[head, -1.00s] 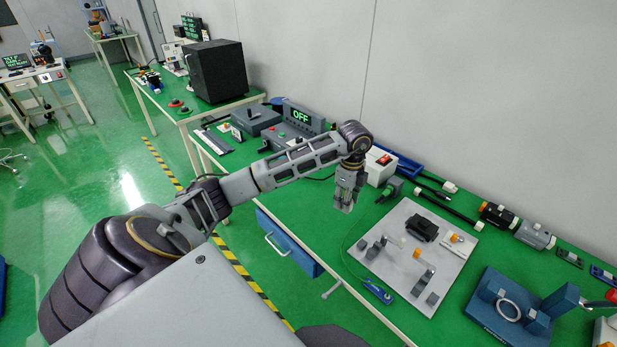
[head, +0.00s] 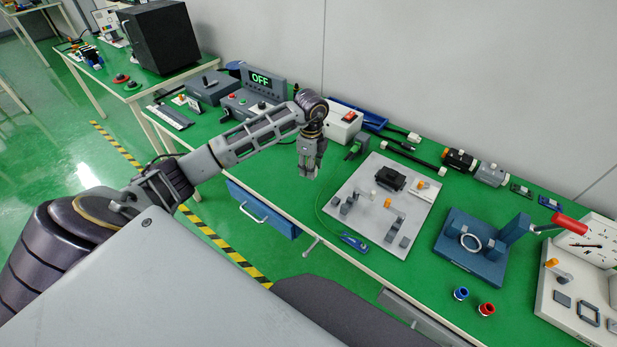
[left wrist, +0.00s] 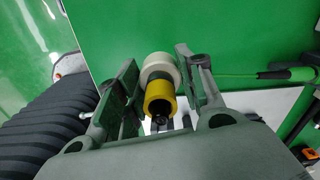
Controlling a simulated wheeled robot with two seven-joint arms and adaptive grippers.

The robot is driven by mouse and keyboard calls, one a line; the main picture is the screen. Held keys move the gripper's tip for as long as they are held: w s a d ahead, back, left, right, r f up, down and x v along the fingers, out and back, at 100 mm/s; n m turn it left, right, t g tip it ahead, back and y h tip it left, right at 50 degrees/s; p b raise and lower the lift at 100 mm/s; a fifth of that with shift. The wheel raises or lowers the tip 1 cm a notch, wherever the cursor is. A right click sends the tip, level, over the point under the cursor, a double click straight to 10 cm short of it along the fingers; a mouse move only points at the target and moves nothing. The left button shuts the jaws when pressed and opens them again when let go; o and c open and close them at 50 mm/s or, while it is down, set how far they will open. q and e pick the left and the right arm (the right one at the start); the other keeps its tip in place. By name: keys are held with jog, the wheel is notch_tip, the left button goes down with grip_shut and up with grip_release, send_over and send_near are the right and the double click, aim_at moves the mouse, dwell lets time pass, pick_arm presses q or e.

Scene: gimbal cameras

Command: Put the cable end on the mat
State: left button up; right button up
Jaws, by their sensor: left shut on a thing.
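My left gripper (head: 309,172) hangs pointing down over the green bench top, just left of the grey board. In the left wrist view its fingers (left wrist: 160,78) are closed around a short round piece with a white collar, a dark band and a yellow ring (left wrist: 160,92), which looks like the cable end. In the head view the held piece is hidden by the fingers. The green mat surface (head: 285,170) covers the bench; no separate mat stands out. Whether a cable trails from the held piece cannot be told. My right gripper is not in view.
The grey board (head: 355,235) with small blocks lies right of the gripper. A blue tool (head: 354,243) with a thin green cord lies at its front edge. A white switch box (head: 344,124) and black cables (head: 412,158) lie behind. A blue fixture (head: 470,250) stands further right.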

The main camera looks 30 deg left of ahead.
pick_arm(q)
jog(key=shift+f, duration=3.15)
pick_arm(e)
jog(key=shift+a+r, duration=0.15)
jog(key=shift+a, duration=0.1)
pick_arm(q)
jog(key=shift+f, duration=0.15)
jog(key=o, duration=0.5)
jog(key=shift+o, duration=2)
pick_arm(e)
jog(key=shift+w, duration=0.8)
